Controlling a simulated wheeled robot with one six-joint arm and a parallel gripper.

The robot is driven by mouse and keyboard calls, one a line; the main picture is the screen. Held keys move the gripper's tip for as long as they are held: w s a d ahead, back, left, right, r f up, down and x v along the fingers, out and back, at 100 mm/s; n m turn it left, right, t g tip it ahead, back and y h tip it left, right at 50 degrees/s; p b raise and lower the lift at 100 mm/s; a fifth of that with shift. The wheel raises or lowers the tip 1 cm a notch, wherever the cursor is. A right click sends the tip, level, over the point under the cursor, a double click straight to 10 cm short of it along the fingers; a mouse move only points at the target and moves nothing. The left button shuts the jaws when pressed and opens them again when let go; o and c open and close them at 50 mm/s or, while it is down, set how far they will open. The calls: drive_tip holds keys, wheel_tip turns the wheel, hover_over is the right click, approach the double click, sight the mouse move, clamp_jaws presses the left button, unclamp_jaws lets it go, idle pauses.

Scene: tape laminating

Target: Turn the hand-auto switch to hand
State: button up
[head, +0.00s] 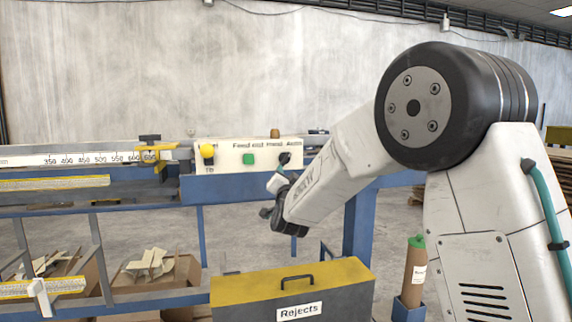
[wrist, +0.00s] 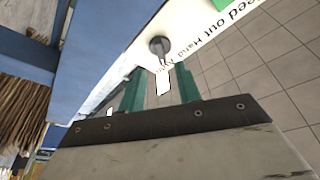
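The hand-auto switch is a dark round knob (head: 284,158) at the right end of a white control panel (head: 228,154), under lettering that appears to read Hand Auto. In the wrist view the knob (wrist: 158,46) sits just beyond my fingertips, roughly centred between them. My gripper (wrist: 160,76) has two green fingers spread apart with nothing held between them. The fingers look short of the knob, not touching it.
A green button (head: 249,159) and a yellow button (head: 207,151) sit left of the switch. A blue frame (head: 240,189) carries the panel. A yellow-topped Rejects box (head: 290,284) stands below my arm. A ruler and yellow clamp (head: 152,153) lie to the left.

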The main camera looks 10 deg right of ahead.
sight(286, 160)
drive_tip(key=shift+m+h, duration=0.4)
drive_tip(key=x, duration=0.8)
drive_tip(key=shift+w+d+r, duration=0.1)
clamp_jaws()
